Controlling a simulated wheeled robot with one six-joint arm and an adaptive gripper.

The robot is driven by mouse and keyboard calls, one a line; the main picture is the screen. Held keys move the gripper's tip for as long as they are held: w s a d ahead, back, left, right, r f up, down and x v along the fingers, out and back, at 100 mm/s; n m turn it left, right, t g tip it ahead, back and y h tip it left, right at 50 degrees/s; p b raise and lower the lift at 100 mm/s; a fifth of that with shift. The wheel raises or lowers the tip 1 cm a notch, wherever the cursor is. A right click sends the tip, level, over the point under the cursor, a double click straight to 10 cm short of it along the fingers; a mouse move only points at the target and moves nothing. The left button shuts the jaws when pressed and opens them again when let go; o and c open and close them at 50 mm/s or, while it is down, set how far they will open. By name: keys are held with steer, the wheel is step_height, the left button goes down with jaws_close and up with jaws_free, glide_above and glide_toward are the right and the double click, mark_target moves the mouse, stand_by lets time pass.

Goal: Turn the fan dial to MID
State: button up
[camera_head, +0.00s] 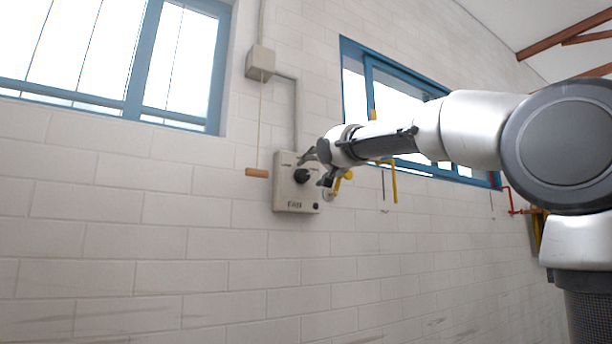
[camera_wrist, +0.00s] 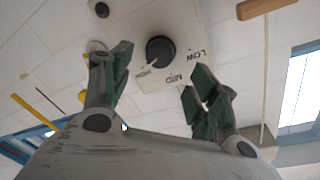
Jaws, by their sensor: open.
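The fan control box (camera_head: 284,195) is a pale grey box on the white brick wall, marked FAN at its lower edge. Its round black dial (camera_head: 301,175) also shows in the wrist view (camera_wrist: 160,51), where LOW, MID and a third label, apparently HIGH, surround it. A small pale mark at the dial's edge seems to face that third label. My gripper (camera_head: 318,168) is just in front of the box, partly covering its upper right. In the wrist view my gripper (camera_wrist: 160,75) is open and empty, its green-padded fingers apart on either side of the dial, not visibly touching it.
A wooden pull handle (camera_head: 257,173) hangs on a cord left of the box. A conduit runs up to a junction box (camera_head: 260,62). Yellow fittings (camera_head: 393,182) hang on the wall to the right. Blue-framed windows (camera_head: 135,60) are above. The wall below is clear.

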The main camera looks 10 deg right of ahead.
mark_target(304, 175)
steer(key=w, duration=0.2)
steer(key=w+a, duration=0.1)
steer(key=w, duration=0.3)
steer(key=shift+w+a+f, duration=0.1)
steer(key=shift+w+a, duration=0.15)
steer(key=shift+c, duration=0.2)
steer(key=c, duration=1)
